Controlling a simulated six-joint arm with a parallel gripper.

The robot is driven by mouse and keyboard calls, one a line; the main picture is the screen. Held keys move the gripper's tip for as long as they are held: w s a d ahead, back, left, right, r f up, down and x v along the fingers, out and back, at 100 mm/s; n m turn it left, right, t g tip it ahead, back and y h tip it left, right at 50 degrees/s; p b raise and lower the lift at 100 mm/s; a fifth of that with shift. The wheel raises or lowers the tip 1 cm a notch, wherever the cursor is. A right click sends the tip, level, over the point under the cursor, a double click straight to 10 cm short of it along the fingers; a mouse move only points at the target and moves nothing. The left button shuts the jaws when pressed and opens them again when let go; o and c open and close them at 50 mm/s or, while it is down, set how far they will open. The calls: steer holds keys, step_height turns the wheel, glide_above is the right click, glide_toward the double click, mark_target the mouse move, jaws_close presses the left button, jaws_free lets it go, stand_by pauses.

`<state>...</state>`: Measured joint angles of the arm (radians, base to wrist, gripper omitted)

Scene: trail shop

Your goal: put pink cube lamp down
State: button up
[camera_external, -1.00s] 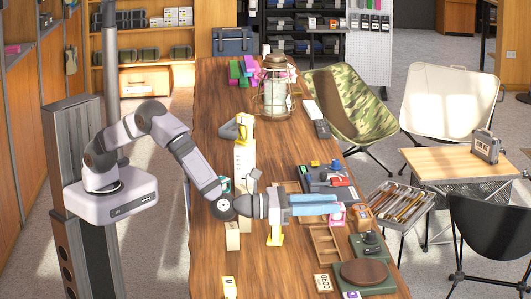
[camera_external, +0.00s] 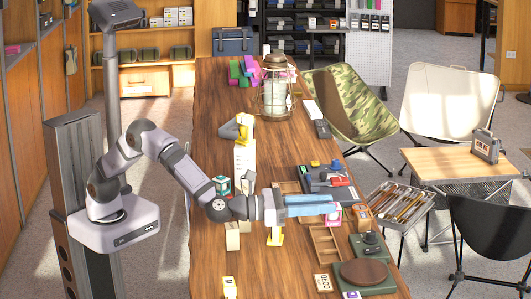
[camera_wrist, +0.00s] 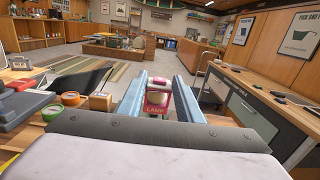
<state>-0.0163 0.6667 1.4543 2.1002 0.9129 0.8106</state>
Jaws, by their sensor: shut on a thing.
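The pink cube lamp (camera_external: 333,219) is a small pink block with a pale window and a "LAMP" label, which shows in the wrist view (camera_wrist: 157,98). My gripper (camera_external: 336,206) reaches level across the table from the left. Its two blue fingers are shut on the lamp, one on each side, near their tips. The fingers hide part of the lamp in the external view. I cannot tell whether its underside touches the table (camera_external: 285,275).
A wooden divided tray (camera_external: 325,245) lies just below the lamp in the picture. An orange box (camera_external: 361,213) stands to its right, and a dark device with a red part (camera_external: 325,180) behind it. A green base with a brown round top (camera_external: 366,273) is nearer the front.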

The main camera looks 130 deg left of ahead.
steer(key=shift+a+f, duration=0.1)
steer(key=shift+f, duration=5.3)
steer(key=shift+f, duration=0.2)
steer(key=o, duration=1.2)
steer(key=shift+r, duration=0.1)
steer(key=shift+r, duration=0.15)
steer(key=shift+s+d, duration=0.2)
steer(key=shift+d, duration=0.05)
steer(key=b+v, duration=0.1)
steer(key=v, duration=1)
steer(key=shift+s+d+f, duration=0.15)
steer(key=shift+f, duration=0.05)
